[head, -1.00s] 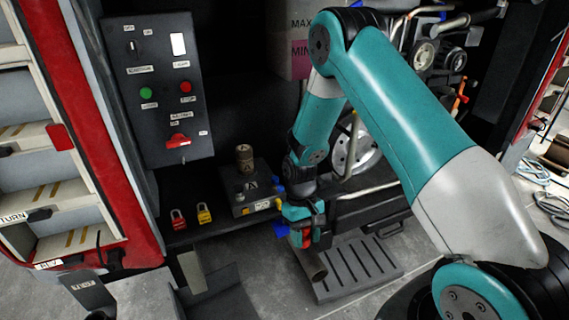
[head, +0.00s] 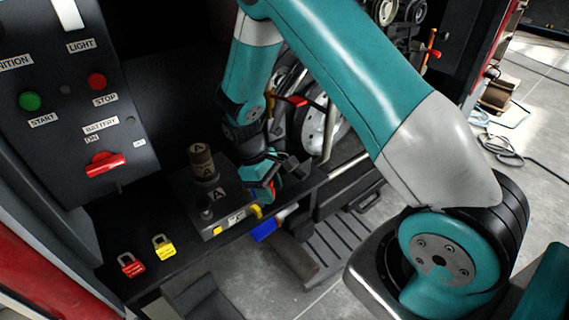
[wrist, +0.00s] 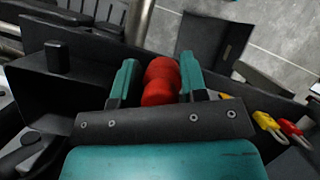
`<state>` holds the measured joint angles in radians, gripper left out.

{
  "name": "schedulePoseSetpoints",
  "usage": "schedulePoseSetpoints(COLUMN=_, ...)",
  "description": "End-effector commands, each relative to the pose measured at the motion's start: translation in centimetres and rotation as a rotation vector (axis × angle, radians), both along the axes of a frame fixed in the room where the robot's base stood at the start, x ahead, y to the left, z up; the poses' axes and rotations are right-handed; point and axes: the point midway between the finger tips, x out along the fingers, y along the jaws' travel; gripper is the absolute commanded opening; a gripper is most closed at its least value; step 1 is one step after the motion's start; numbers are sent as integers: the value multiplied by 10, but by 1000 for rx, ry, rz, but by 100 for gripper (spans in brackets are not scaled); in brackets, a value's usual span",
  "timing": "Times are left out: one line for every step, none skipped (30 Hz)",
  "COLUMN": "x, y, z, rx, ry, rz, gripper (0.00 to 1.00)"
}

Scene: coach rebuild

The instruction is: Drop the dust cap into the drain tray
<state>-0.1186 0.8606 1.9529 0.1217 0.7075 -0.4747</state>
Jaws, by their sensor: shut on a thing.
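My gripper (wrist: 159,63) is shut on a red rounded cap, the dust cap (wrist: 158,90), held between its two teal fingers in the wrist view. In the head view my gripper (head: 268,186) is low at the bench edge, just right of the black block, and only a sliver of red shows there. A dark, shallow, flat-bottomed tray (wrist: 213,42), which looks like the drain tray, lies on the floor beyond the fingers in the wrist view. In the head view it shows partly at the bottom edge (head: 205,302). The cap is apart from the tray.
A black block with a brown knob (head: 203,165) stands on the bench left of my gripper. Red (head: 131,265) and yellow (head: 164,247) padlocks are further left. A slatted step (head: 338,240) is below right. A switch panel (head: 75,100) rises at the left.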

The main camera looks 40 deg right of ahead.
Motion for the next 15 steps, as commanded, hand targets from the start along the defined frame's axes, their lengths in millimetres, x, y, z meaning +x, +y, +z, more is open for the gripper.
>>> schedulePoseSetpoints(x=1, y=6, z=-9, rx=-5, ry=-6, rz=130, gripper=14)
schedulePoseSetpoints(x=1, y=8, z=-8, rx=-8, ry=-9, rz=209, gripper=14)
schedulePoseSetpoints(x=2, y=11, z=-8, rx=-12, ry=-13, rz=314, gripper=14)
schedulePoseSetpoints(x=2, y=12, z=-7, rx=-14, ry=-15, rz=389, gripper=14)
schedulePoseSetpoints(x=2, y=14, z=-7, rx=-16, ry=-17, rz=466, gripper=14)
schedulePoseSetpoints(x=3, y=17, z=-6, rx=-18, ry=-22, rz=568, gripper=14)
schedulePoseSetpoints(x=3, y=18, z=-6, rx=-19, ry=-25, rz=645, gripper=14)
schedulePoseSetpoints(x=3, y=20, z=-5, rx=-20, ry=-27, rz=722, gripper=14)
schedulePoseSetpoints(x=3, y=23, z=-4, rx=-22, ry=-33, rz=827, gripper=14)
schedulePoseSetpoints(x=3, y=25, z=-4, rx=-21, ry=-36, rz=904, gripper=14)
schedulePoseSetpoints(x=3, y=27, z=-3, rx=-23, ry=-41, rz=981, gripper=14)
schedulePoseSetpoints(x=3, y=29, z=-2, rx=-23, ry=-47, rz=1083, gripper=14)
schedulePoseSetpoints(x=2, y=31, z=-1, rx=-21, ry=-50, rz=1159, gripper=14)
schedulePoseSetpoints(x=2, y=32, z=0, rx=-21, ry=-54, rz=1231, gripper=14)
schedulePoseSetpoints(x=2, y=34, z=1, rx=-21, ry=-59, rz=1322, gripper=14)
